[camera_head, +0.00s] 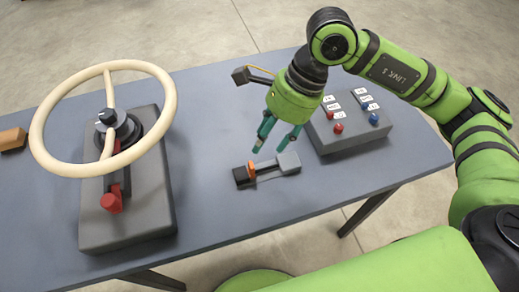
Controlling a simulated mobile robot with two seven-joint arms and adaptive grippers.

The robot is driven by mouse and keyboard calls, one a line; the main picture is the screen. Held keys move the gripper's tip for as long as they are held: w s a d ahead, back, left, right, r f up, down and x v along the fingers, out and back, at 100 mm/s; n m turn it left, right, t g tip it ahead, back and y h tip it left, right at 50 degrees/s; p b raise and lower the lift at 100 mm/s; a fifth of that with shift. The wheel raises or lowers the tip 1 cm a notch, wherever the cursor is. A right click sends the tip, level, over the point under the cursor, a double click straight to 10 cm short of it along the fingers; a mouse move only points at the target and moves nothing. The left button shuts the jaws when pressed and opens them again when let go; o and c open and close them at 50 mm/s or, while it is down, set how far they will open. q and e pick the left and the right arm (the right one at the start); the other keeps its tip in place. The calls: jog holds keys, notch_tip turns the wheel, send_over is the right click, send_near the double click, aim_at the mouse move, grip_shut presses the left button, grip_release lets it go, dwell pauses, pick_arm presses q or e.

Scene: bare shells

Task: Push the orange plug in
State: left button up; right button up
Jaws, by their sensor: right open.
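The orange plug (252,168) lies on the grey-blue table, seen as an orange band beside a black block (241,176). A grey block (288,162) lies to its right, with a thin light bar between them. I cannot tell how deep the plug sits in either block. My right gripper (269,149) hangs above and slightly behind this assembly, fingers pointing down. Its teal fingers are apart with nothing between them, and it appears not to touch the plug. My left gripper is out of view.
A cream steering wheel (160,78) on a grey base with a red lever (112,202) stands at left. A grey box (350,141) with red and blue knobs stands right of the gripper. A brown block (12,139) lies at far left. The table's front is clear.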

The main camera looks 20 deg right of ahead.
jog(key=shift+v, duration=1.4)
